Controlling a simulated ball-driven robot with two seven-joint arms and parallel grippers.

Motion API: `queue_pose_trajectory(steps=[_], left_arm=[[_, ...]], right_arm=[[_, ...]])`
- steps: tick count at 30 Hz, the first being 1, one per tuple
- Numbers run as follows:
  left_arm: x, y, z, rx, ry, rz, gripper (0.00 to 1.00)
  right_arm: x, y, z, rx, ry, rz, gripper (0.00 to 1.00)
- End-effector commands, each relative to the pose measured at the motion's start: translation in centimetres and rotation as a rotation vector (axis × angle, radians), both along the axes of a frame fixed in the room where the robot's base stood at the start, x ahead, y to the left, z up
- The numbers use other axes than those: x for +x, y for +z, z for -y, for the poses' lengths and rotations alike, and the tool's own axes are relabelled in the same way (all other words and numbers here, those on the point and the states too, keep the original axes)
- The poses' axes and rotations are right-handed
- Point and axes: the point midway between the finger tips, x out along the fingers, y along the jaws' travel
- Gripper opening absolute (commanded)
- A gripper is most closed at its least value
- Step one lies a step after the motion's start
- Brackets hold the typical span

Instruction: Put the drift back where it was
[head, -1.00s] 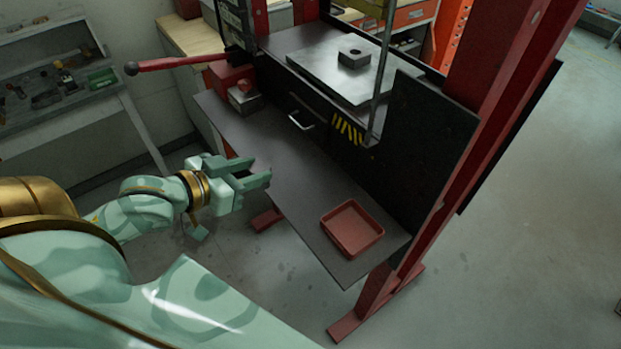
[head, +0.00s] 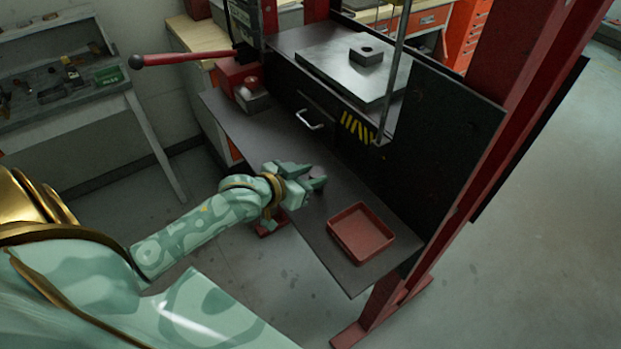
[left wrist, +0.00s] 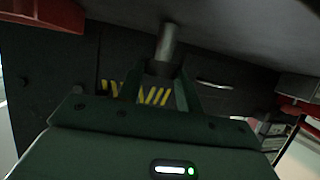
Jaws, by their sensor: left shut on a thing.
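The drift (left wrist: 167,42) shows in the left wrist view as a short grey metal cylinder between my left fingers, sticking out past their tips towards the grey shelf. My left gripper (head: 312,179) is shut on it. In the head view the gripper is over the shelf (head: 240,130), left of the red tray; the drift is hard to make out there. I cannot tell whether the drift touches the shelf. My right gripper is not in view.
The red tray (head: 361,233) on the shelf looks empty. The red press frame (head: 500,110) and a dark panel (head: 448,140) stand to the right. A long red lever (head: 185,58) sticks out at the shelf's far end. The shelf between lever and gripper is mostly clear.

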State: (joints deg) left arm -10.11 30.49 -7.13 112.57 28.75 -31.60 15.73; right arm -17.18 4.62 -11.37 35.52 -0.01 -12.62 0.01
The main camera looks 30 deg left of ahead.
Motion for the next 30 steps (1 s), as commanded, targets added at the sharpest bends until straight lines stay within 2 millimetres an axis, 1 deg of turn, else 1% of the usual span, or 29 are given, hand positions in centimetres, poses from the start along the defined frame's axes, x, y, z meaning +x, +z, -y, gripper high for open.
queue_pose_trajectory(steps=[1, 9, 10, 11, 12, 20, 22, 26, 30], left_arm=[[0.0, -0.4, 0.0, -0.001, 0.0, 0.002, 0.0], [0.0, -0.3, 0.0, -0.001, 0.0, 0.002, 0.0], [0.0, -0.4, 0.0, 0.0, 0.0, 0.0, 0.44], [0.0, -0.4, 0.0, 0.0, 0.0, 0.0, 0.52], [0.0, -0.4, 0.0, 0.0, 0.0, 0.001, 0.57], [0.0, -0.3, 0.0, 0.0, 0.0, 0.001, 0.57], [-0.3, -0.1, -0.1, 0.0, 0.0, 0.0, 0.57], [-2.2, 0.7, -0.5, 0.0, 0.0, -0.001, 0.57], [-5.2, 2.0, -1.2, -0.001, -0.001, -0.002, 0.57]], right_arm=[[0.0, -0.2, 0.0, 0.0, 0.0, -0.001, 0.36], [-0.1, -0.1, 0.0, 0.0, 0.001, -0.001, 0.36], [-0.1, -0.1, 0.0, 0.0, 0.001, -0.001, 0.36], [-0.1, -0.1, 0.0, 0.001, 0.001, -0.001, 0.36], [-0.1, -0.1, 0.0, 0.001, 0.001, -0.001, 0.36], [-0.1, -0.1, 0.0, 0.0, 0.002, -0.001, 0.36], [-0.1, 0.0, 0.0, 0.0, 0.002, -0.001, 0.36], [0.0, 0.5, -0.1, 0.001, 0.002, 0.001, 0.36], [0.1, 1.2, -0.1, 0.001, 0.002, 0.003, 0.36]])
